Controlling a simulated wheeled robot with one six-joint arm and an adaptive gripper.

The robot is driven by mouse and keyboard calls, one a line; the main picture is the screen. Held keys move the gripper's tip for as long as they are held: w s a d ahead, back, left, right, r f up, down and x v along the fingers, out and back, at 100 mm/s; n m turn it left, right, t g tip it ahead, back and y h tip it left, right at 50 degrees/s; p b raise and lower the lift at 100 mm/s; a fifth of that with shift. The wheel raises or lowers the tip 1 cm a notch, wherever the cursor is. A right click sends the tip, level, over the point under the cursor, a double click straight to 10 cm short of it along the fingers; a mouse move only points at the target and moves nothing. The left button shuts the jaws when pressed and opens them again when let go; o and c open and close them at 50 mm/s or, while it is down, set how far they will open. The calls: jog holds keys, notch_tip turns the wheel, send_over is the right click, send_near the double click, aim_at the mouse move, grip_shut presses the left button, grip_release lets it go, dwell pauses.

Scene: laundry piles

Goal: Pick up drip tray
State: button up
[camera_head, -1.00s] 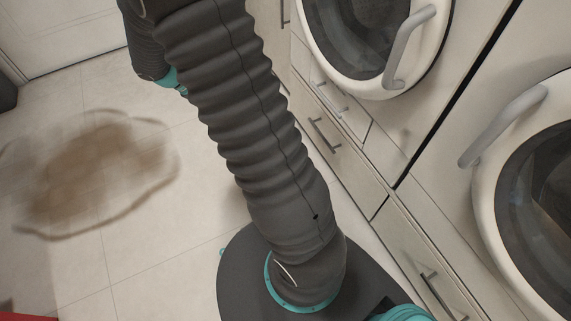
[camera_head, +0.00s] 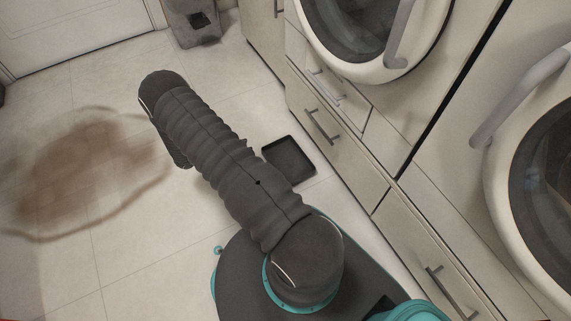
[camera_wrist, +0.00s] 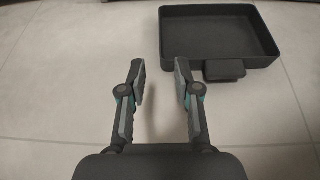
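The drip tray (camera_head: 289,159) is a shallow black square tray lying on the tiled floor, right of my arm and close to the drawer fronts in the head view. In the wrist view the drip tray (camera_wrist: 222,62) is at the upper right, with a small tab on its near side. My gripper (camera_wrist: 158,72) is open and empty. Its two fingers point toward the floor just left of the tray and do not touch it.
White drawers (camera_head: 335,135) and washing machines (camera_head: 375,35) line the right side. A large brown stain (camera_head: 80,170) marks the floor at left. A grey object (camera_head: 194,22) stands at the back near the door (camera_head: 75,25). Floor around the tray's left side is clear.

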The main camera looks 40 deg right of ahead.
jog(key=shift+s+d+f, duration=0.15)
jog(key=shift+d+f, duration=0.1)
jog(key=shift+f, duration=0.2)
jog(key=b+x, duration=0.1)
jog(key=x, duration=1.2)
jog(key=shift+d+f, duration=0.1)
jog(key=shift+f, duration=0.05)
grip_shut()
